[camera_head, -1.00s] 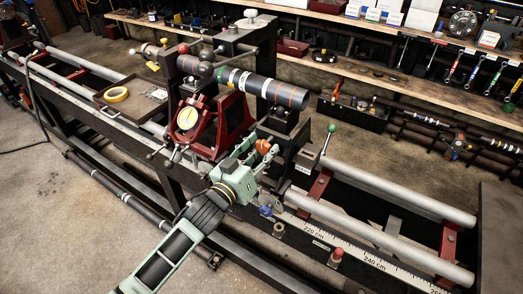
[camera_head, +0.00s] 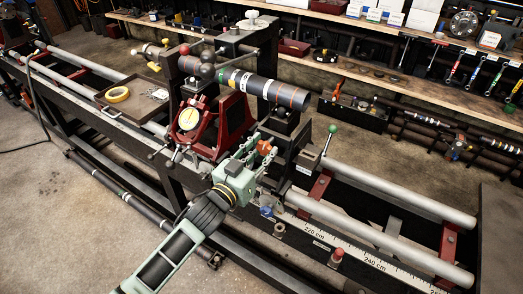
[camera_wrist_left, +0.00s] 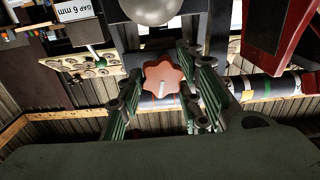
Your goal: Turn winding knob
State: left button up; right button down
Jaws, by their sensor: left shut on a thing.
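My right gripper is not in view.
A dark striped shaft (camera_head: 262,88) lies behind and above. A green-tipped lever (camera_head: 331,128) stands to the right. A tray with yellow tape (camera_head: 117,94) is at left.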

pick_arm(q)
jog(key=m, duration=0.6)
jog(key=shift+s+d+f+m, duration=0.15)
jog(key=shift+f+m, duration=0.1)
jog(key=shift+m, duration=0.05)
jog(key=m, duration=0.4)
jog(key=shift+f+p, duration=0.15)
jog(key=shift+p, duration=0.15)
jog(key=shift+m, duration=0.5)
jog(key=shift+f, duration=0.2)
jog(key=o, duration=1)
jog(key=shift+o, duration=0.2)
jog(key=shift+r, duration=0.15)
jog(key=shift+a+r, duration=0.1)
jog(key=shift+a, duration=0.1)
jog(key=v, duration=1.1)
jog(key=shift+s+a, duration=0.15)
jog(key=shift+s, duration=0.25)
